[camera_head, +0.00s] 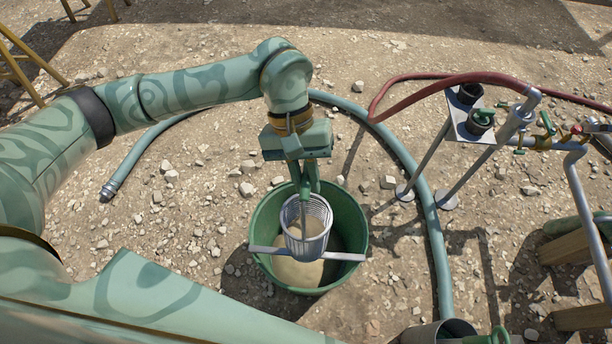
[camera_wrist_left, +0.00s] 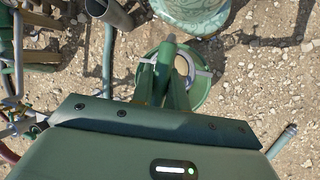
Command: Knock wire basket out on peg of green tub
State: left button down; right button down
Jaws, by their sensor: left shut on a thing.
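The green tub (camera_head: 356,215) stands on the gravel, with tan, muddy-looking contents in its bottom. A flat grey bar (camera_head: 346,256) crosses its mouth. The pale wire basket (camera_head: 308,242) is upright over the tub, in front of the bar's middle. My left gripper (camera_head: 305,190) points down, shut on the basket's handle above its rim. I cannot tell whether the basket touches the bar, and I make out no peg; the basket may hide it. In the left wrist view the fingers (camera_wrist_left: 166,80) cover most of the basket, and the tub's rim (camera_wrist_left: 203,92) shows behind. My right gripper is not in view.
A teal hose (camera_head: 420,185) curves behind and right of the tub. A metal stand (camera_head: 468,125) with black fittings, a red hose (camera_head: 440,90) and pipework is at the right. A grey cylinder (camera_head: 425,334) is at the bottom edge. Open gravel lies left of the tub.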

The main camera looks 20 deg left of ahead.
pick_arm(q)
jog(key=shift+f, duration=0.1)
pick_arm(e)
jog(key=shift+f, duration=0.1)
